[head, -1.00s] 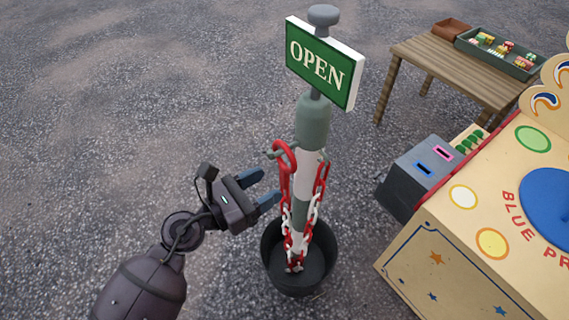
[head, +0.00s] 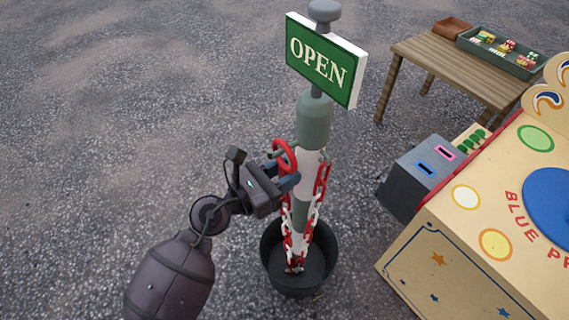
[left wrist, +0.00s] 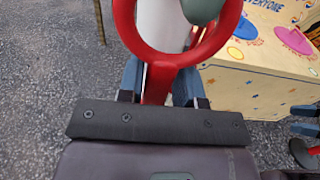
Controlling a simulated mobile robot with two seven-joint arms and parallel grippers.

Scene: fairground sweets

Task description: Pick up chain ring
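The red chain ring (head: 284,153) hangs at the upper left of the grey and white post (head: 312,125), at the top of a red and white chain (head: 287,235). My left gripper (head: 284,178) is at the ring's lower part, left of the post. In the left wrist view the ring (left wrist: 186,57) is large and upright, and its lower stem lies between my two blue fingers (left wrist: 160,82). A thin gap shows beside the left finger, so the gripper looks open around the stem. My right gripper (left wrist: 305,120) shows partly at the right edge, its fingers apart.
The post carries a green OPEN sign (head: 322,58) and stands in a black bucket (head: 270,250). A grey box (head: 410,180) and a cream game stand (head: 430,260) are to the right. A wooden table (head: 430,68) stands behind. The ground at left is clear.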

